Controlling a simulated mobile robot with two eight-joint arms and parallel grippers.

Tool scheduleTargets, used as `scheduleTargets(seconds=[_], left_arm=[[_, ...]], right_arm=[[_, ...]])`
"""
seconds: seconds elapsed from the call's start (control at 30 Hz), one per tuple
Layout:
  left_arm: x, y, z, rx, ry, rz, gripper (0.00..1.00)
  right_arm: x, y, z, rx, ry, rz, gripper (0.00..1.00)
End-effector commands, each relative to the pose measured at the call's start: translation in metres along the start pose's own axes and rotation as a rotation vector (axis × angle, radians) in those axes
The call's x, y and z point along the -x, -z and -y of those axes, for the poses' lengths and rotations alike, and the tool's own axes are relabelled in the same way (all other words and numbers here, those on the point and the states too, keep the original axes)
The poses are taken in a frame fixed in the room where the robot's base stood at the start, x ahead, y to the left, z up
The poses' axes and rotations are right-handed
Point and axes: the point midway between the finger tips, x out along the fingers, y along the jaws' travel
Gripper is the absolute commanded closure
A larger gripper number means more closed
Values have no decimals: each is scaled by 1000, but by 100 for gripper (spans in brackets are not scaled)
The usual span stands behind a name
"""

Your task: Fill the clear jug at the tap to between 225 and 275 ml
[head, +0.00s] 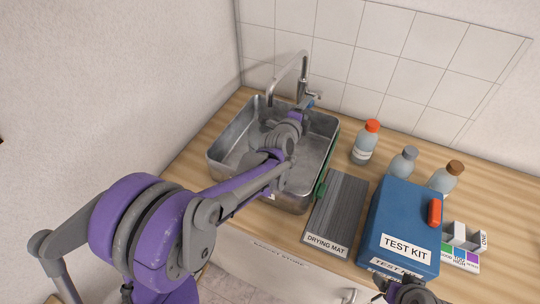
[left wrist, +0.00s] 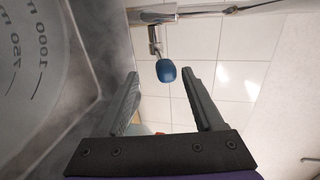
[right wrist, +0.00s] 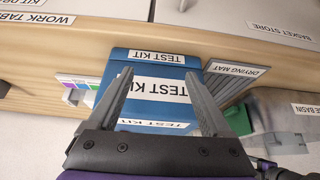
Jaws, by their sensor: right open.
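The tap (head: 300,72) arches over the metal sink (head: 222,150) in the head view. Its blue lever tip (left wrist: 166,71) shows in the left wrist view between my left gripper's (left wrist: 166,78) open fingers, near their tips; I cannot tell if they touch it. In the head view my left gripper (head: 305,108) is by the tap's base. The clear jug (left wrist: 40,50) shows at the left of the left wrist view, with 750 and 1000 marks upside down; its water level cannot be read. My arm mostly hides it in the head view. My right gripper (right wrist: 158,76) is open before the test kit.
A drying mat (head: 335,210) lies right of the sink, then the blue test kit box (head: 400,215). Bottles with red (head: 365,143), grey (head: 402,163) and brown (head: 446,177) caps stand behind. A tiled wall (head: 410,60) closes the back.

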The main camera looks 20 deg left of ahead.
Motion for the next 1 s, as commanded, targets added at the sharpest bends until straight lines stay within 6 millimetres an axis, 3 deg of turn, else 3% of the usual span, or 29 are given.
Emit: scheduleTargets(seconds=[0.03, 0.17, 0.47, 1.0], left_arm=[[0, 0, 1, 0, 1, 0, 20], [0, 0, 2, -1, 3, 1, 0], [5, 0, 4, -1, 5, 2, 0], [66, 0, 6, -1, 7, 2, 0]], right_arm=[[0, 0, 0, 0, 0, 0, 17], [0, 1, 0, 0, 0, -1, 17], [3, 4, 0, 0, 0, -4, 17], [22, 31, 0, 0, 0, -32, 17]])
